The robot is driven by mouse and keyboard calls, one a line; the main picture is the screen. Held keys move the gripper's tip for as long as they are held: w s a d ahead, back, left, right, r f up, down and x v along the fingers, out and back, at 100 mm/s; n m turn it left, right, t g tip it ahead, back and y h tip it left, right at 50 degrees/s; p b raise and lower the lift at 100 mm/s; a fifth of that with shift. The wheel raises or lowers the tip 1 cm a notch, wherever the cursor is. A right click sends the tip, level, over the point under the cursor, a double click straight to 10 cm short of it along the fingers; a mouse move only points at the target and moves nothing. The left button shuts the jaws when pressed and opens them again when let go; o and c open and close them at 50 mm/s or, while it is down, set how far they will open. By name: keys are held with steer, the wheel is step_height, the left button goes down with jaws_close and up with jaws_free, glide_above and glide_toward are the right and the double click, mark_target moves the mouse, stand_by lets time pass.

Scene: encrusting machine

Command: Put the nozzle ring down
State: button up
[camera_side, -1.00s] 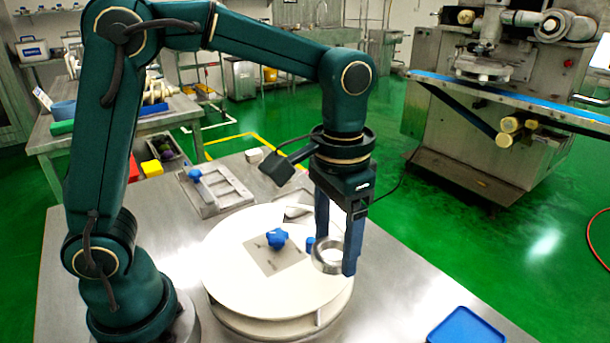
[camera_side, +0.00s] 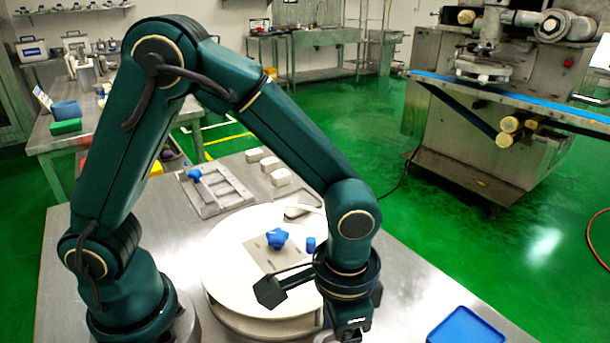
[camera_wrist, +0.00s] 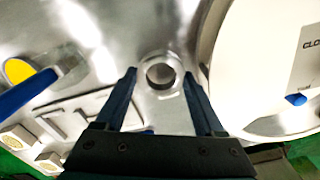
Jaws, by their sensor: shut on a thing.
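The nozzle ring (camera_wrist: 160,72) is a short steel ring. In the wrist view it sits between the two dark blue fingertips of my gripper (camera_wrist: 160,78), which is shut on it. Bare steel table shows around it, beside the white round turntable. I cannot tell whether its underside touches the table. In the side view my gripper body (camera_side: 350,322) is low at the bottom edge, in front of the turntable (camera_side: 222,262). Its fingers and the ring are hidden or out of frame there.
A blue star knob (camera_side: 278,238) and a small blue peg (camera_side: 310,244) stand on the turntable. A metal frame with a blue knob (camera_side: 194,174) and several white blocks (camera_side: 281,177) lie behind it. A blue tray (camera_side: 466,328) is at the right. The steel table (camera_side: 400,285) between is clear.

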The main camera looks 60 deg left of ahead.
steer(key=shift+f, duration=0.95)
steer(key=shift+f, duration=0.1)
steer(key=o, duration=1.2)
step_height(320, 180, up, 12)
steer(key=s+a+r+n+t, duration=0.1)
steer(key=s+a+n+t, duration=0.1)
steer(key=a, duration=0.4)
steer(key=s+a+r+n+t, duration=0.2)
steer(key=s+a+t, duration=0.1)
steer(key=a, duration=0.4)
steer(key=shift+r, duration=0.25)
steer(key=shift+a+f+n+t, duration=0.1)
steer(key=shift+a+n+t, duration=0.05)
steer(key=shift+n+t, duration=0.15)
steer(key=c, duration=0.9)
